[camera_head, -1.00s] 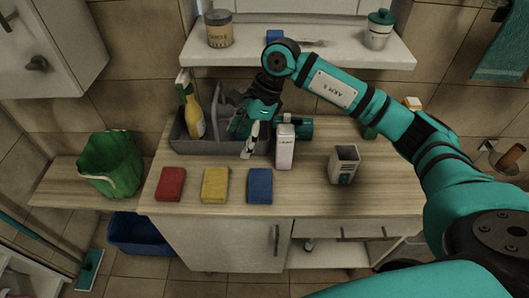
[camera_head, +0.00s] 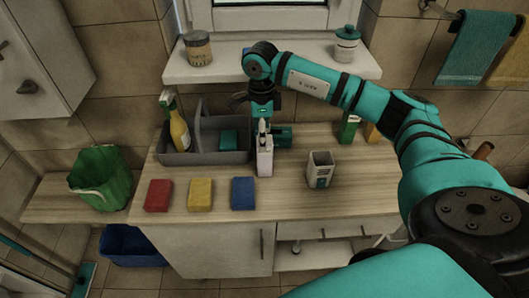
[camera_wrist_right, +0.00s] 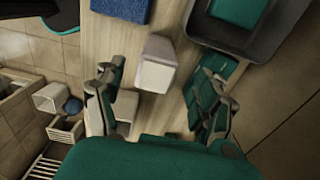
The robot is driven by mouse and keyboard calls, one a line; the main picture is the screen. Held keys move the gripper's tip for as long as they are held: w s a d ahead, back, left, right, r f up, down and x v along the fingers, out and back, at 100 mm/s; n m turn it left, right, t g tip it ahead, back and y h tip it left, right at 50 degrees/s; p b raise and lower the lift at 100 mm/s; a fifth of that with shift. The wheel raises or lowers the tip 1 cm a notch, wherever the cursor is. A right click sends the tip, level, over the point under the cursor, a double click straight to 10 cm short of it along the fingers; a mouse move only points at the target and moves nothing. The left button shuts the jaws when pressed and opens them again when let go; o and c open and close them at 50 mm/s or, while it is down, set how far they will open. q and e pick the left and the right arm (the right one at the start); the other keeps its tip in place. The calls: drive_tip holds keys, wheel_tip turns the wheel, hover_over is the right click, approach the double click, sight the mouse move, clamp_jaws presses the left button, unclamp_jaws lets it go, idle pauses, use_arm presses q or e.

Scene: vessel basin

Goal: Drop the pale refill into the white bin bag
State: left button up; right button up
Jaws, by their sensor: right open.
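In the right wrist view the pale carton (camera_wrist_right: 156,65) is between and beyond the fingertips. My right gripper (camera_head: 263,128) is open just above the carton, pointing down. It also shows in the right wrist view (camera_wrist_right: 160,95), its two fingers wide apart; I cannot tell if they touch the carton. My left gripper is out of view. I cannot make out a white bin bag.
The grey caddy (camera_head: 205,158) holds a yellow spray bottle (camera_head: 179,130). Red (camera_head: 158,195), yellow (camera_head: 200,194) and blue (camera_head: 243,193) sponges lie in front. An open pale container (camera_head: 320,170) stands right. A shelf (camera_head: 270,68) overhangs behind.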

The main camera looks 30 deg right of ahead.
sight(265, 156)
drive_tip(key=shift+f, duration=0.3)
drive_tip(key=f+p, duration=0.2)
drive_tip(key=f, duration=0.3)
drive_tip(key=shift+s+d+f+p, duration=0.2)
drive_tip(key=shift+s+d+p, duration=0.1)
drive_tip(key=shift+p, duration=0.1)
drive_tip(key=c, duration=1.2)
drive_tip(key=shift+c, duration=0.2)
drive_tip(key=shift+r, duration=0.1)
